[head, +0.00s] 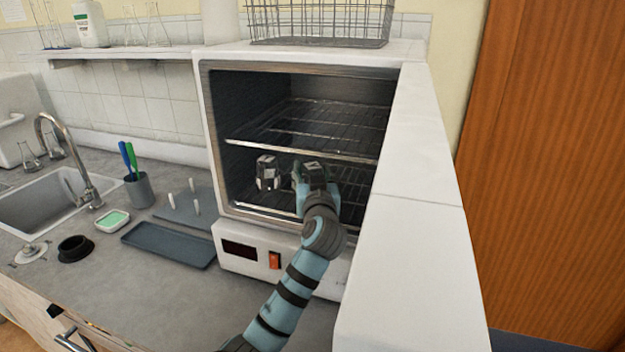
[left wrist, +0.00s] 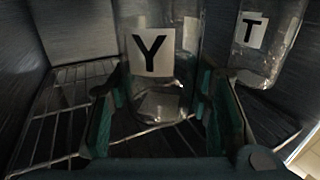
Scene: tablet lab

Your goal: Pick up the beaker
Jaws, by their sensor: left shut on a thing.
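My left gripper (head: 312,178) reaches into the open white oven at its lower rack. In the left wrist view its green fingers (left wrist: 160,108) are shut on a clear glass beaker (left wrist: 158,88) with a white label reading Y. That beaker stands upright between the fingers; I cannot tell whether it still touches the rack. In the head view the gripper mostly hides it. A second glass vessel, labelled T (left wrist: 255,45), is at the right of the wrist view. A glass vessel (head: 267,172) stands on the lower rack left of the gripper in the head view.
The oven's upper wire rack (head: 320,130) is just above the gripper, and its side walls are close. A wire basket (head: 320,22) sits on top. Left on the counter are a grey tray (head: 168,245), a peg board (head: 190,210), a pen cup (head: 139,190) and a sink (head: 45,200).

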